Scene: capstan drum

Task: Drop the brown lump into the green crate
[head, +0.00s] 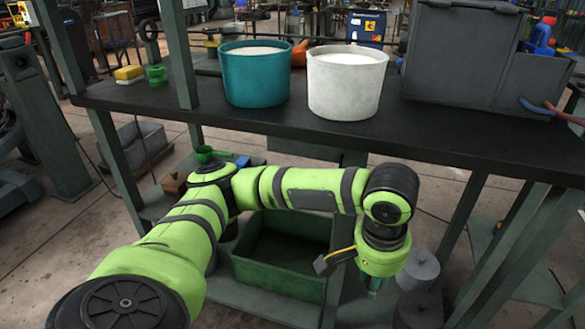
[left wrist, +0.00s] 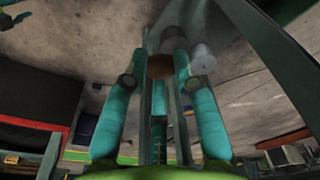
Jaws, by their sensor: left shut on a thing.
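The brown lump (left wrist: 160,67) shows in the left wrist view between the fingertips of my left gripper (left wrist: 160,60). The gripper is shut on it. In the head view only a small teal part of my left gripper (head: 376,288) shows, pointing down below the wrist. The lump cannot be made out there. The green crate (head: 275,279) stands low, under the tabletop, with its inside dark and partly covered by my forearm. My left gripper is to the right of the crate in the head view. My right gripper is not in view.
A dark tabletop (head: 430,140) with a teal pot (head: 255,78), a white pot (head: 345,88) and a grey bin (head: 465,60) lies above and behind the crate. Grey cylinders (head: 420,270) stand low at right. A frame post (head: 508,240) slants beyond them.

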